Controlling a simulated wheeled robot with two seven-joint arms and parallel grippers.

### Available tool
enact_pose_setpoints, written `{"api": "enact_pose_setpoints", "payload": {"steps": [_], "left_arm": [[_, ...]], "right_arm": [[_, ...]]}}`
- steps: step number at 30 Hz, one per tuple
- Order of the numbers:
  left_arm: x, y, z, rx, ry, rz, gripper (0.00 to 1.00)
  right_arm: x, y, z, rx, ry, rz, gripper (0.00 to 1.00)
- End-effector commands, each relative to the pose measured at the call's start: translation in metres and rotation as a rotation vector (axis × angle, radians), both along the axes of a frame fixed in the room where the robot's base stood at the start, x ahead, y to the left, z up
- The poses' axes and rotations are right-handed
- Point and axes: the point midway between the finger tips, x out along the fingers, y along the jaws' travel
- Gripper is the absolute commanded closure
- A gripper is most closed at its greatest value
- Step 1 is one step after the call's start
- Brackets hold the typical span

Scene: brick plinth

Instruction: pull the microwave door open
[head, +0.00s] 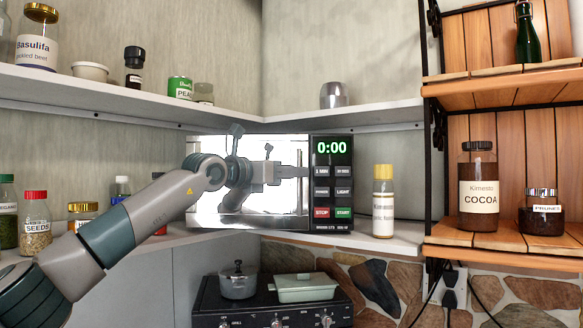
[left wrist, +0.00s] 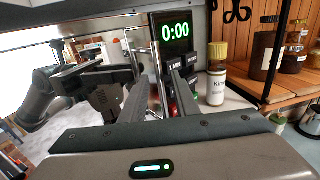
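The microwave (head: 331,215) stands on the lower shelf in the corner, its mirror-like door (head: 262,218) on the left and its control panel on the right. The door looks shut. A thin upright handle bar (left wrist: 159,72) runs near the door's right edge in the left wrist view. My left gripper (head: 291,173) reaches across the door front toward that edge. In the left wrist view the fingers (left wrist: 158,88) are apart, with the handle bar appearing between them; contact is not clear. The door reflects my arm and gripper. My right gripper is not in view.
A yellow-capped bottle (head: 383,205) stands just right of the microwave. Spice jars (head: 36,222) stand on the left shelf. A stove with a pot (head: 238,284) and a casserole (head: 303,287) is below. A wooden rack with a cocoa jar (head: 478,190) is at the right.

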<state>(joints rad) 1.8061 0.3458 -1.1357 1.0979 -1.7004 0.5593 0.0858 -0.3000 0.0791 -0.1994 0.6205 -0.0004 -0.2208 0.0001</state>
Motion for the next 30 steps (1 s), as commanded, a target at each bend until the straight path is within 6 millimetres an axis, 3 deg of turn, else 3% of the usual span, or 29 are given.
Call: {"api": "enact_pose_setpoints", "payload": {"steps": [8, 12, 23, 30], "left_arm": [[0.001, -0.001, -0.001, 0.000, 0.000, 0.000, 0.72], [0.000, -0.001, -0.001, 0.000, 0.000, 0.000, 1.00], [-0.001, 0.005, 0.000, -0.001, 0.001, -0.004, 1.00], [-0.014, 0.030, -0.001, -0.002, 0.002, -0.033, 1.00]], "right_arm": [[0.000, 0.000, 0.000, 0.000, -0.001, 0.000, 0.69], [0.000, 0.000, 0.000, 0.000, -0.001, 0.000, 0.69], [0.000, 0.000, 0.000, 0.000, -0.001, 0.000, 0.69], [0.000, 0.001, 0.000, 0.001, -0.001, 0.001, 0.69]]}}
